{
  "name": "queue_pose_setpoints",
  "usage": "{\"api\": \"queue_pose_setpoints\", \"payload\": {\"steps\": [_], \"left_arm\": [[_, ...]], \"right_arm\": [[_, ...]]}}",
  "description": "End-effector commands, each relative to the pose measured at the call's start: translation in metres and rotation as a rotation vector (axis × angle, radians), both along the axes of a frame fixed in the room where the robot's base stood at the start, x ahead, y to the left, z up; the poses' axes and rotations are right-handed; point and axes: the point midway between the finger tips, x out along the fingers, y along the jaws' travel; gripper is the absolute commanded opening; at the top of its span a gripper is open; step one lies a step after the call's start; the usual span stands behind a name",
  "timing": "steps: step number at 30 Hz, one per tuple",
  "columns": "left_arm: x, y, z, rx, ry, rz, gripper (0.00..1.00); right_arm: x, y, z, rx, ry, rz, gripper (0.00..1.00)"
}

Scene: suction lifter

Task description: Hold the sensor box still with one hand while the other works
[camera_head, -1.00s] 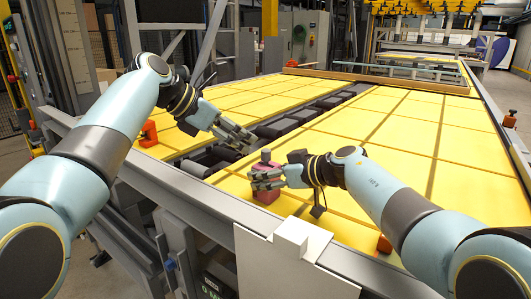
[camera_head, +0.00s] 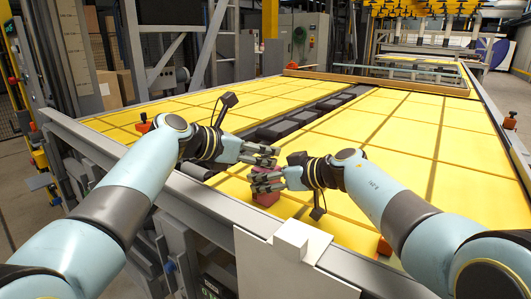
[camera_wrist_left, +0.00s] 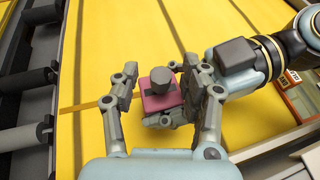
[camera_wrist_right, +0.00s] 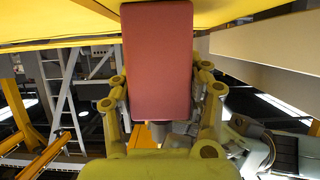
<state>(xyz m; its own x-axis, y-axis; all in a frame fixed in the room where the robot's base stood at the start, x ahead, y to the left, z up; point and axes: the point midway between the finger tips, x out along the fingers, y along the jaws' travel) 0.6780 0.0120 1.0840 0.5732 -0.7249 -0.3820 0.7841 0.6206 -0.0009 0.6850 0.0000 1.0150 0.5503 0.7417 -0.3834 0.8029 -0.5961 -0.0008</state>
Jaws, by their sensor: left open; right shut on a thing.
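The sensor box, a small pink-red box (camera_head: 266,198), sits at the near side of the yellow bed. In the left wrist view the box (camera_wrist_left: 157,102) has a grey knob (camera_wrist_left: 162,77) on top. My right gripper (camera_head: 256,182) is shut on the box; in the right wrist view the box's red face (camera_wrist_right: 157,60) fills the space between its fingers. My left gripper (camera_head: 274,157) is open and empty, just above and behind the box. In the left wrist view its fingers (camera_wrist_left: 158,72) frame the box and knob without clear contact. In the head view the knob is hidden by the grippers.
The yellow panelled bed (camera_head: 400,130) stretches away, split by a dark roller strip (camera_head: 300,117). A white block (camera_head: 292,240) stands on the near rail. Orange-red blocks sit near the edges, one at front right (camera_head: 384,248) and one at left (camera_head: 145,125).

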Motion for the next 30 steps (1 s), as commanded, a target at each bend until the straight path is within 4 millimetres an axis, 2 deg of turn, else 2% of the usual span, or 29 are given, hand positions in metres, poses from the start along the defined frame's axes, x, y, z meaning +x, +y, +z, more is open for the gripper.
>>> {"api": "queue_pose_setpoints", "payload": {"steps": [6,14,24,30], "left_arm": [[0.0076,-0.0106,-0.0051,0.001,0.000,-0.001,0.45],[0.0080,-0.0111,-0.0057,0.001,0.000,-0.001,0.45],[0.0080,-0.0107,-0.0057,0.001,0.000,0.000,0.01],[0.0081,-0.0105,-0.0057,0.003,0.000,-0.001,0.00]], "right_arm": [[0.0002,-0.0002,0.0001,-0.001,-0.001,-0.001,0.12],[0.0002,-0.0002,0.0001,0.000,0.000,-0.001,0.12],[0.0002,-0.0003,0.0000,0.000,0.000,-0.001,0.12],[0.0002,-0.0003,0.0000,0.000,0.000,0.000,0.12]]}}
